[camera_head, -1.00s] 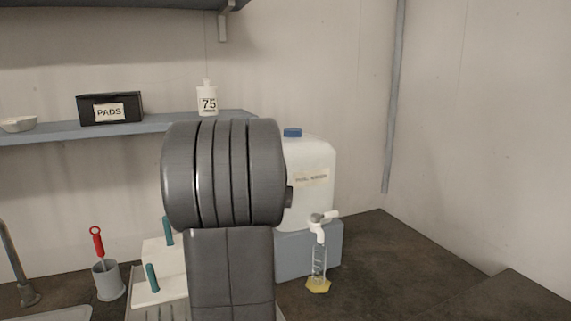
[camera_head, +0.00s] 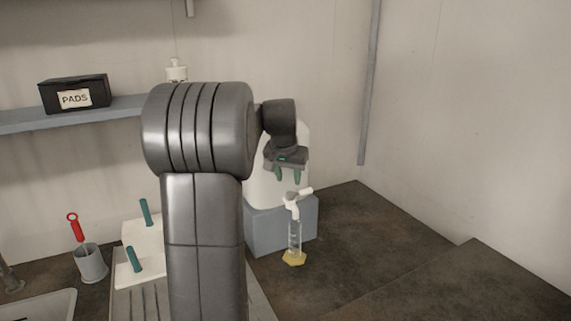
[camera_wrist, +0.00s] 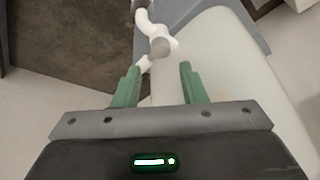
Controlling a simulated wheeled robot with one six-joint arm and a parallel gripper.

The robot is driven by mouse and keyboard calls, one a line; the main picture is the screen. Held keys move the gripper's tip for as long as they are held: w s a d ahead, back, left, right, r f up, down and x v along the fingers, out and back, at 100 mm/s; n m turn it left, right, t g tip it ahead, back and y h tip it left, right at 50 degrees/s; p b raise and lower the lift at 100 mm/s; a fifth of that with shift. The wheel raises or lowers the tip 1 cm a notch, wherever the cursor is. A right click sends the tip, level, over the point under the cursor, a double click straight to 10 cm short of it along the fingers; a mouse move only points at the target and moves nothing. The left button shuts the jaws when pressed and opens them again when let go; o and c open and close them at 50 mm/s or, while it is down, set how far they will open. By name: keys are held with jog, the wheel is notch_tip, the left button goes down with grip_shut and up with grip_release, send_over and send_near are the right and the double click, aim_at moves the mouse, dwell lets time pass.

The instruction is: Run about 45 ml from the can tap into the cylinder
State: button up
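The white can (camera_head: 262,185) stands on a grey block (camera_head: 283,226), largely hidden behind my arm. Its white tap (camera_head: 293,200) juts out at the front, with a lever pointing right. The clear cylinder (camera_head: 295,238) stands upright on a yellow base (camera_head: 294,258) under the tap; its level cannot be read. My gripper (camera_head: 288,177) is above the tap, fingers pointing down. In the wrist view the two green fingers (camera_wrist: 157,85) are apart with nothing between them, and the tap (camera_wrist: 157,38) lies just beyond their tips. The cylinder is not made out there.
A grey cup with a red-handled tool (camera_head: 91,263) and a white rack with teal pegs (camera_head: 140,259) stand at left. A shelf holds a black PADS box (camera_head: 75,94) and a white bottle (camera_head: 177,71). The dark counter (camera_head: 350,235) right of the cylinder is clear.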

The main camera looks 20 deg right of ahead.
aim_at(290, 193)
jog(key=x, duration=0.7)
jog(key=shift+d+f, duration=0.1)
jog(key=shift+f, duration=0.2)
jog(key=c, duration=0.7)
